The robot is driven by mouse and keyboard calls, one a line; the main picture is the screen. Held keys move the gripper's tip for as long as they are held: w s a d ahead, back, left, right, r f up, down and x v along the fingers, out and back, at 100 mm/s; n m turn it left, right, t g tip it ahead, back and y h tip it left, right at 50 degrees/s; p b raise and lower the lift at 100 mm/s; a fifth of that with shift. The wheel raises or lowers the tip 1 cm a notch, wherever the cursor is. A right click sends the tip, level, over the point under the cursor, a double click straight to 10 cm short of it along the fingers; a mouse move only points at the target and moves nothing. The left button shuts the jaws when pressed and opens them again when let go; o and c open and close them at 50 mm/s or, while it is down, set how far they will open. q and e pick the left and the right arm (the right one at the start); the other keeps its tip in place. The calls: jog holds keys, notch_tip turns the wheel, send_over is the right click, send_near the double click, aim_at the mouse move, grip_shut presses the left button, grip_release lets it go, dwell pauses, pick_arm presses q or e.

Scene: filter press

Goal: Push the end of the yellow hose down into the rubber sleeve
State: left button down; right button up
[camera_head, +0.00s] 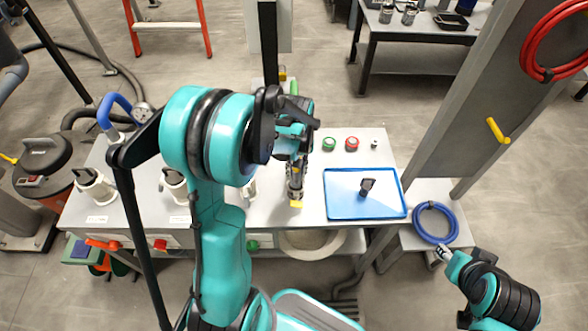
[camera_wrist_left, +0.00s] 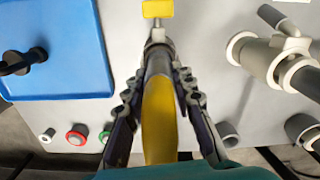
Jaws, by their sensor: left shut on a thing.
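The yellow hose (camera_wrist_left: 160,125) runs between the fingers of my left gripper (camera_wrist_left: 158,92), which is shut on it. In the head view my left gripper (camera_head: 292,150) is above the grey worktop, partly hidden by its own arm. Ahead of the fingers, the hose line meets a dark grey sleeve (camera_wrist_left: 158,62) with a metal clamp and yellow tab (camera_wrist_left: 157,9). The sleeve also shows in the head view (camera_head: 296,185), below the gripper. I cannot tell how deep the hose end sits. My right gripper (camera_head: 440,255) is low at the right; its jaws are too small to read.
A blue tray (camera_head: 340,212) with a black-handled thing lies right of the sleeve. Green (camera_head: 329,144) and red (camera_head: 352,143) buttons stand behind it. White valves (camera_head: 95,185) line the worktop's left. A blue hose coil (camera_head: 418,232) lies near my right gripper.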

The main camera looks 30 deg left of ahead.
pick_arm(q)
jog(key=shift+f, duration=0.1)
jog(key=c, duration=1.2)
grip_release()
jog(key=r, duration=1.2)
jog(key=shift+w+a+r, duration=0.1)
jog(key=shift+w+a, duration=0.05)
jog(key=shift+w, duration=0.05)
jog(key=s+d+m+t, duration=0.2)
jog(key=s+d, duration=0.1)
jog(key=s, duration=0.1)
jog(key=s+d+r+m+t, duration=0.1)
jog(key=s+d+m+t, duration=0.2)
jog(key=d, duration=0.1)
jog(key=s+d+r+m+t, duration=0.1)
jog(key=s+d+m+t, duration=0.1)
jog(key=s+d+m, duration=0.1)
jog(key=shift+s+d+r+t, duration=0.1)
jog(key=shift+s+d+t, duration=0.1)
jog(key=shift+s, duration=0.2)
jog(key=shift+s+d+r+t, duration=0.1)
jog(key=shift+s+d+t, duration=0.1)
jog(key=shift+s, duration=0.2)
jog(key=shift+a, duration=0.1)
